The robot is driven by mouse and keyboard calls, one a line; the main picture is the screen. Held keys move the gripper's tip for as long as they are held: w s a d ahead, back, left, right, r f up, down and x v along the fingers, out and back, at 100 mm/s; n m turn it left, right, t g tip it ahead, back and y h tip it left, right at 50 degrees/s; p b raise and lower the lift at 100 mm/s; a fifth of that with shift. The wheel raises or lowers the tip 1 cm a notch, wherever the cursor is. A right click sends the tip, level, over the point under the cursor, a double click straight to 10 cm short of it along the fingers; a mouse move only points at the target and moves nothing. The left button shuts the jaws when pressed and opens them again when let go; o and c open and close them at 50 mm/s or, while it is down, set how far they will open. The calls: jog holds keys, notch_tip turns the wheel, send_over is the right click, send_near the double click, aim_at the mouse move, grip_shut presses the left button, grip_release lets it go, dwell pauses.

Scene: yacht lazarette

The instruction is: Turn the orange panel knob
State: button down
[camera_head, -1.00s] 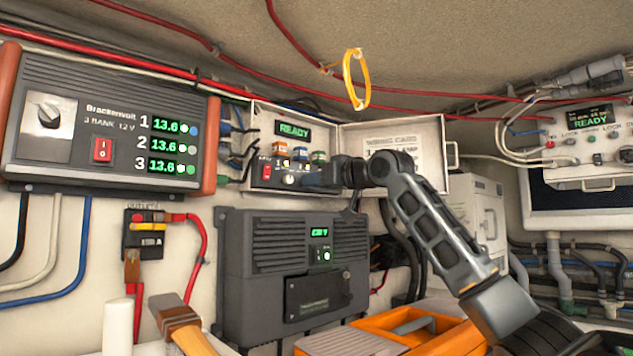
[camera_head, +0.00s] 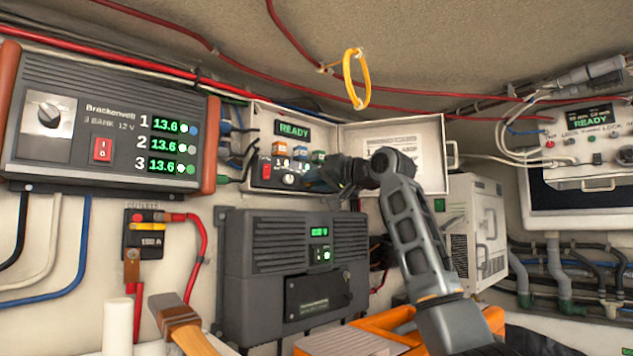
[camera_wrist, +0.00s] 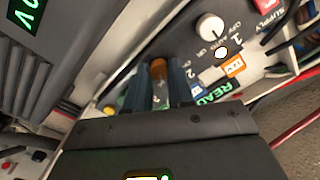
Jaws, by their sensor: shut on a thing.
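The orange panel knob (camera_wrist: 159,64) shows in the wrist view, standing out from the dark face of the small control panel (camera_wrist: 180,45). My gripper (camera_wrist: 160,82) has one finger on each side of the knob and is shut on it. The fingers cover part of the knob, so its angle cannot be read. In the head view my gripper (camera_head: 318,178) is at the lower right of the panel's face, and the knob is hidden behind it. A green READY display (camera_head: 293,130) is lit at the top of the panel.
A white knob (camera_wrist: 210,28), a red switch (camera_head: 266,170) and an orange breaker (camera_wrist: 232,66) sit close by on the panel. Its open lid (camera_head: 395,135) stands to the right. A grey unit (camera_head: 290,265) is mounted below. A yellow loop (camera_head: 356,80) hangs above.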

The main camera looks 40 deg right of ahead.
jog(key=shift+m, duration=1.1)
jog(key=c, duration=1)
grip_release()
jog(key=s+b, duration=0.2)
jog(key=s, duration=0.5)
jog(key=shift+s+d+b, duration=0.15)
jog(key=shift+s+b, duration=0.15)
jog(key=shift+s, duration=0.1)
